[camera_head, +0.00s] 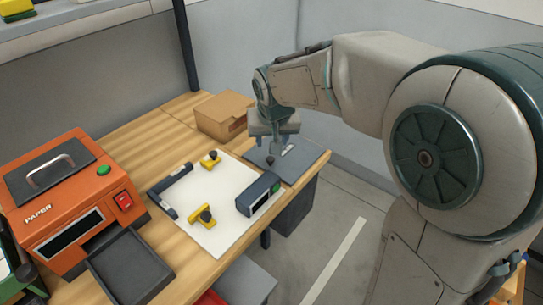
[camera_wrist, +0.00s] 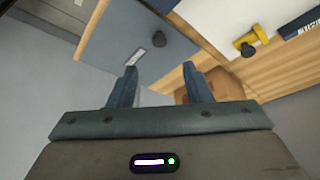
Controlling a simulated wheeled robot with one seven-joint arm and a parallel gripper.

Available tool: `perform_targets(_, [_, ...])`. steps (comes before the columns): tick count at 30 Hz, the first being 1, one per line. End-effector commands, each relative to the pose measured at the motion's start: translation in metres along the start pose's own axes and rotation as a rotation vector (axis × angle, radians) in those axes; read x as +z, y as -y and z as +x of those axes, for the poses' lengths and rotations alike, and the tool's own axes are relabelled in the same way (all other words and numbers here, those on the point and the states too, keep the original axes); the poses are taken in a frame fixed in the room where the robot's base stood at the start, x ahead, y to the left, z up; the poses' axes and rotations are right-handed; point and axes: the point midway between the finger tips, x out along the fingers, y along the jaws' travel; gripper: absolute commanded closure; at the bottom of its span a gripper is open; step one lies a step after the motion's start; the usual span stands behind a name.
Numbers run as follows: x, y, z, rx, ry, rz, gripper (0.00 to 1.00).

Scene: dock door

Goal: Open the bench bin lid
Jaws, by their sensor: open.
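The bench bin lid (camera_head: 308,158) is a flat grey-blue panel at the right end of the wooden bench. It lies flat and looks closed. A dark round knob (camera_head: 270,160) and a small pale label sit on it. In the wrist view the lid (camera_wrist: 115,30) is at the upper left, with its knob (camera_wrist: 159,41) just beyond the fingertips. My gripper (camera_head: 274,143) hangs above the lid, close to the knob. In the wrist view my gripper (camera_wrist: 160,74) is open, its two fingers apart with nothing between them. The dark bin body (camera_head: 296,207) shows below the bench edge.
A cardboard box (camera_head: 222,115) stands just left of my gripper. A white sheet (camera_head: 211,212) holds yellow-and-black pieces and a dark device (camera_head: 258,194) near the lid. An orange paper machine (camera_head: 66,200) and black tray (camera_head: 130,267) are at left. Grey walls rise behind.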

Motion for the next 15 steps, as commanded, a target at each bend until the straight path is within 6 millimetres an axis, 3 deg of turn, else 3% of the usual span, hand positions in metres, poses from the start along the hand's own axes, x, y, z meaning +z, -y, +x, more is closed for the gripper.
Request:
perform_targets(6, [0.002,-0.001,0.049,0.003,0.005,-0.001,0.55])
perform_targets(15, [0.001,0.0,0.091,0.001,0.003,0.0,0.55])
